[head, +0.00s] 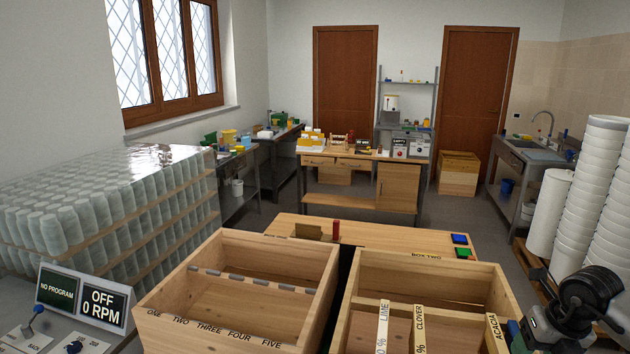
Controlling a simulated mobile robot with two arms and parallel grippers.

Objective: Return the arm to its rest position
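A black and grey form (585,300) stands at the bottom right corner, cut off by the frame.
Two open wooden boxes stand close in front: the left box (230,334) marked ONE to FIVE, the right box (440,269) marked BOX TWO. A control panel (82,297) reads OFF, 0 RPM. Wrapped jars (110,200) fill the left; white bucket stacks (590,190) stand right.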

